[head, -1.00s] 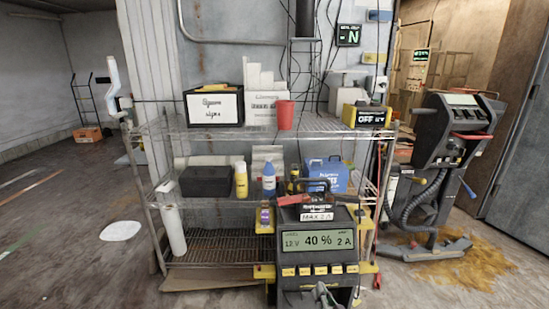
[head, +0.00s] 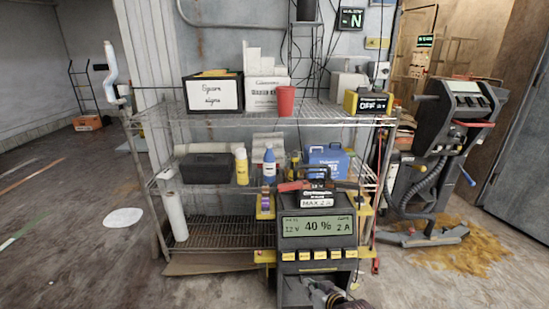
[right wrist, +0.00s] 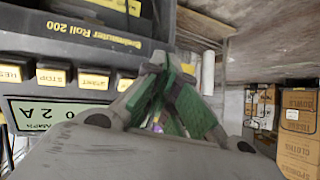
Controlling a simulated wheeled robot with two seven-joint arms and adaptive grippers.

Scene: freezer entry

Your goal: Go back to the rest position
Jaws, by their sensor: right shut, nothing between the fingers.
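My right gripper (head: 328,294) shows at the bottom edge of the head view, low in front of the battery charger (head: 318,229). In the right wrist view its green-padded fingers (right wrist: 172,92) are closed together with nothing between them. The charger is black with a green display reading 40 %, 12 V and 2 A. Its front and row of buttons also show upside down at the left of the right wrist view (right wrist: 60,75). My left gripper is not in view.
Behind the charger stands a wire shelf (head: 225,124) with a boxed sign (head: 213,95), a red cup (head: 286,101), bottles and a blue case (head: 327,162). A grey machine with a hose (head: 455,115) stands at the right. Floor on the left is mostly clear.

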